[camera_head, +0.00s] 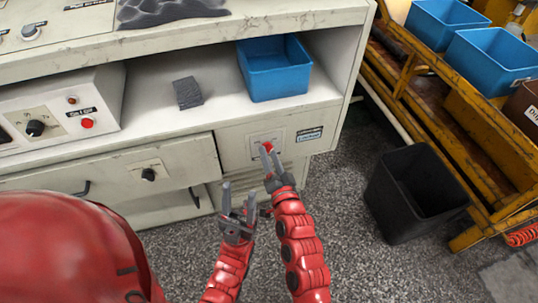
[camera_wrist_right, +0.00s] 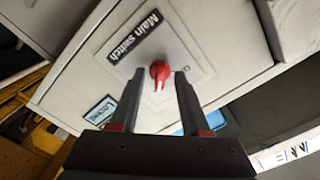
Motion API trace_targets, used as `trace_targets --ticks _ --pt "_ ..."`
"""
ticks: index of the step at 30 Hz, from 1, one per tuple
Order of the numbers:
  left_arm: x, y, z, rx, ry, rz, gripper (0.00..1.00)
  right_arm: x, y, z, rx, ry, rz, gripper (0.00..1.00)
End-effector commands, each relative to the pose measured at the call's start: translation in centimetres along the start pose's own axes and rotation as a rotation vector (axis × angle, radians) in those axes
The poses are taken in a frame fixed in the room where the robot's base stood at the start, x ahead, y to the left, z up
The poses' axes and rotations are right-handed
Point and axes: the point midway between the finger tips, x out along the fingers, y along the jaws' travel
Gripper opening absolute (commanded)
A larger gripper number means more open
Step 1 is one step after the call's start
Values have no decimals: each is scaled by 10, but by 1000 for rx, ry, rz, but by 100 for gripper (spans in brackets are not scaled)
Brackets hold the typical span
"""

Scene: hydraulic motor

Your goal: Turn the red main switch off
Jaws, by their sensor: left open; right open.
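The red main switch (camera_wrist_right: 160,71) is a small rotary knob on a pale plate, beside a black "Main Switch" label (camera_wrist_right: 137,39) in the right wrist view. In the head view the switch (camera_head: 268,147) is on the cabinet's front, partly hidden by my right gripper (camera_head: 268,160). My right gripper (camera_wrist_right: 159,78) is open, with one fingertip on either side of the knob in the wrist view. I cannot tell whether the fingers touch it. My left gripper (camera_head: 238,212) is open and empty, lower and to the left, apart from the cabinet.
A blue bin (camera_head: 274,68) and a dark grey block (camera_head: 187,93) sit on the shelf above. A black control knob (camera_head: 148,174) is on the drawer front at left. A black waste bin (camera_head: 415,193) and a yellow rack (camera_head: 480,160) stand at right. Speckled floor lies between.

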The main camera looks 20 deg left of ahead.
Motion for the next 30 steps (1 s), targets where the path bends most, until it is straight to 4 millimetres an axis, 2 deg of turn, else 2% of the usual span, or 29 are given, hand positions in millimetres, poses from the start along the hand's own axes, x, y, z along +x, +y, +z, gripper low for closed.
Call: trace_targets --ticks 4,13,21,30 --pt "-2 0 0 0 0 0 50 9 0 0 -1 0 0 46" --pt "-2 0 0 0 0 0 50 11 0 0 -1 0 0 46" --pt "-2 0 0 0 0 0 50 10 0 0 -1 0 0 0" --pt "0 0 0 0 0 0 50 10 0 0 -15 0 0 0"
